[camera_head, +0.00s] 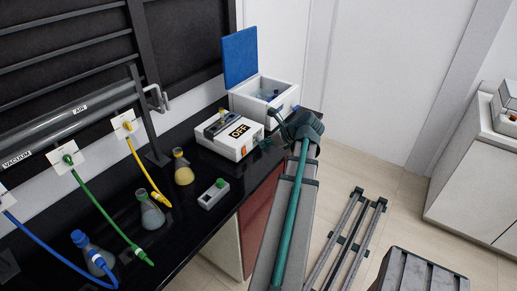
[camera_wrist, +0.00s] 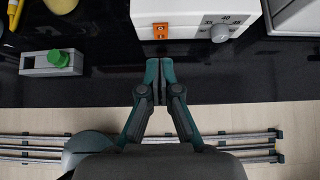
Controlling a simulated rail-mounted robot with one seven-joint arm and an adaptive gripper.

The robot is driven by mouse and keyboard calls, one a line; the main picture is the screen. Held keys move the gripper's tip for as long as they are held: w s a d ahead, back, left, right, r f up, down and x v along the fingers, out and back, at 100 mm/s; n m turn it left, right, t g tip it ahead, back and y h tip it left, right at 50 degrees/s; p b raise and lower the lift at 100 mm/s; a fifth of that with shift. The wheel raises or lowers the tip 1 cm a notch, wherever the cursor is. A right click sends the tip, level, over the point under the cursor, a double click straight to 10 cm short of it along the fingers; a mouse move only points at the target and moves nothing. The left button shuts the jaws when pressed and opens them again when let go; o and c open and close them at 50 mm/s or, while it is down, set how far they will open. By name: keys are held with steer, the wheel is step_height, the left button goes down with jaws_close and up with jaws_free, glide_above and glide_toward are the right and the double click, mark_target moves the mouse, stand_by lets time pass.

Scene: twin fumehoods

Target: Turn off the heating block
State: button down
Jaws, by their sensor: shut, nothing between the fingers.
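In the head view, my gripper (camera_head: 266,143) is beside the block's right front corner, partly hidden by my arm. I cannot tell whether it touches the block.
A white box with an open blue lid (camera_head: 240,57) stands behind the block. A small grey device with a green knob (camera_head: 213,194) and a yellow-liquid flask (camera_head: 183,174) stand left of it. More flasks and coloured hoses (camera_head: 97,200) line the bench. Bare bench lies before the block.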

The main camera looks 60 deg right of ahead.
steer(key=shift+w+r+b+v, duration=0.1)
steer(key=shift+b+v, duration=0.05)
steer(key=shift+v, duration=0.55)
steer(key=shift+w+r+b+v, duration=0.1)
steer(key=shift+v, duration=0.65)
steer(key=shift+w+r+b+v, duration=0.1)
steer(key=shift+r+b+v, duration=0.05)
steer(key=shift+v, duration=0.55)
